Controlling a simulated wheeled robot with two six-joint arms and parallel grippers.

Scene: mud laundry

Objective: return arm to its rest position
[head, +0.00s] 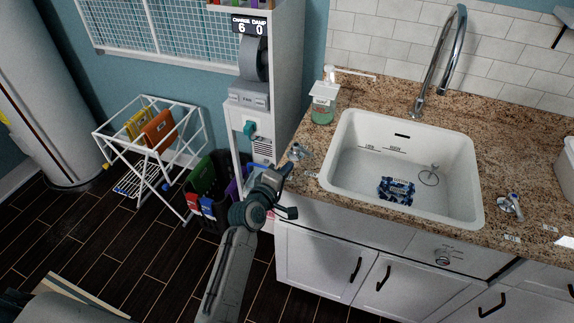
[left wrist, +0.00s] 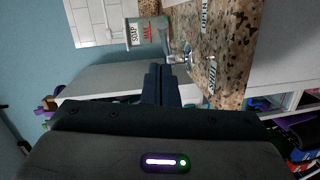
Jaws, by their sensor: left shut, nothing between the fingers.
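My left arm (head: 228,275) reaches up from the bottom of the head view to the front left corner of the counter. Its gripper (head: 288,172) is just in front of the counter edge, close to a small metal valve handle (head: 300,152). In the left wrist view, the dark fingers (left wrist: 160,72) are together and hold nothing. The valve handle (left wrist: 181,57) is just beyond the fingertips there; I cannot tell whether they touch it. My right gripper is not in view.
A soap bottle (head: 323,103) stands behind the valve handle. A dark basket (head: 205,180) and a white drying rack (head: 190,150) stand left.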

